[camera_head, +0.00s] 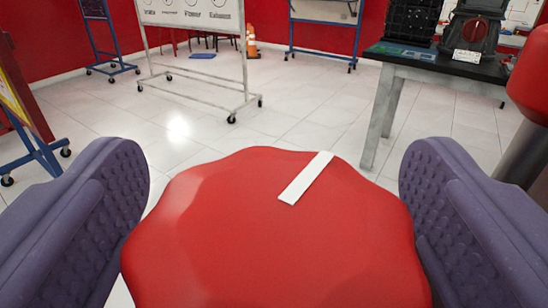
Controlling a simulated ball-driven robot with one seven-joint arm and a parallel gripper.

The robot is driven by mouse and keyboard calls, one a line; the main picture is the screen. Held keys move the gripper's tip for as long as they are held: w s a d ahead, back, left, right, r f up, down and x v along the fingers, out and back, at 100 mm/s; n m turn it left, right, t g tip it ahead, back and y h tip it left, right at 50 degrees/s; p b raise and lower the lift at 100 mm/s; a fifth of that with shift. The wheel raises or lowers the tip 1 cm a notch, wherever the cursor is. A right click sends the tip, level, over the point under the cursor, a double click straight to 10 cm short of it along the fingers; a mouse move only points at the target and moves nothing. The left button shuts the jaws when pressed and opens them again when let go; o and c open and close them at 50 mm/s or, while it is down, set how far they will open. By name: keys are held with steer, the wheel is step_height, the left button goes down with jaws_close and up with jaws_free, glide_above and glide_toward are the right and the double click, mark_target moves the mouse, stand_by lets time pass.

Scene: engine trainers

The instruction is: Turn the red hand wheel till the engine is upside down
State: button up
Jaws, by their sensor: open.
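The red hand wheel (270,235) fills the lower middle of the head camera view, close up. It has a scalloped rim and a white stripe (306,178) near its top edge, slanting up to the right. My gripper (274,215) is open, with one purple ribbed finger on each side of the wheel. The left finger (85,225) overlaps the view near the wheel's left edge, and the right finger (465,220) is near its right edge. I cannot tell whether either finger touches the rim. The engine this wheel belongs to is not recognisable in this view.
A dark-topped table (440,62) with black equipment stands at the back right. A red rounded part on a grey post (530,75) is at the right edge. Wheeled board stands (195,15) and an orange cone (252,45) are behind. White tiled floor (290,110) lies open between.

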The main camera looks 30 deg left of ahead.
steer(key=c, duration=1)
steer(key=shift+o, duration=0.2)
steer(key=shift+h, duration=0.3)
